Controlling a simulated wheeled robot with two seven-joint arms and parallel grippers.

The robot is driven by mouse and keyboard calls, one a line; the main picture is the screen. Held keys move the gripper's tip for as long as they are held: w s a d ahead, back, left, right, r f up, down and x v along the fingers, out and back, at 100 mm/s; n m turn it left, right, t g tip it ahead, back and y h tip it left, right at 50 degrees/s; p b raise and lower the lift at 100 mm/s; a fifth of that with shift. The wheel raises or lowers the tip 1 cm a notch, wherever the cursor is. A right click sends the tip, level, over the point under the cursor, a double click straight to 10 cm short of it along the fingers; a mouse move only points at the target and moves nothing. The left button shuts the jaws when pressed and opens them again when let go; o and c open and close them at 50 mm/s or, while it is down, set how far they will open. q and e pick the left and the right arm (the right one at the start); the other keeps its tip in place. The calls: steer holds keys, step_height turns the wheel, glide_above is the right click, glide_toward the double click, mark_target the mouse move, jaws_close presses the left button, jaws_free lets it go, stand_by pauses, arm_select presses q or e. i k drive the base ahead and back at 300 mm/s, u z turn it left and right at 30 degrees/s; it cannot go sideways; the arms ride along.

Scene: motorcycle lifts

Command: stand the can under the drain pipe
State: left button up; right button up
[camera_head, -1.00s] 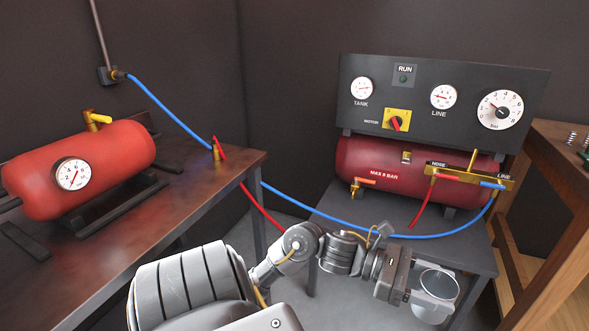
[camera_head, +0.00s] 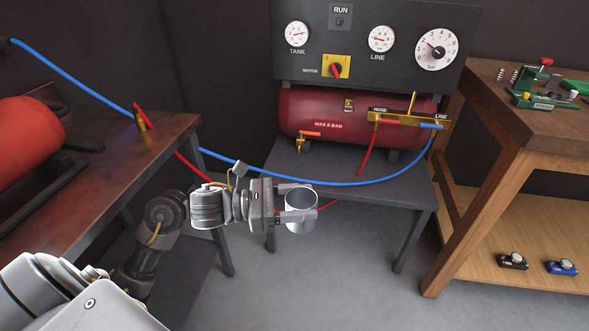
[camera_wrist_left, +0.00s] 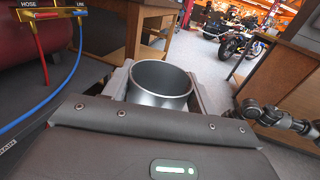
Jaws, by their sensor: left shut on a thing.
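The can (camera_head: 301,221) is a grey metal cup with an open top. My left gripper (camera_head: 308,202) is shut on it, one finger on each side. The can looks upright and hangs in front of the grey stand, clear of the floor. The wrist view shows its open mouth and inside (camera_wrist_left: 160,82) between the fingers. The drain pipe (camera_head: 301,146) is a small brass outlet with an orange handle, low on the left end of the red tank (camera_head: 330,112). The can is below and in front of it in the picture. Part of my right arm shows in the wrist view; its jaws are unclear.
The grey stand (camera_head: 400,200) carries the tank. A blue hose (camera_head: 330,183) sags across its front, and a red hose end (camera_head: 328,204) shows behind the can. A wooden bench (camera_head: 520,130) stands right, a dark table (camera_head: 120,165) left. The floor between is open.

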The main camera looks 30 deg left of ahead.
mark_target(299, 173)
steer(key=i, duration=0.85)
steer(key=z, duration=0.05)
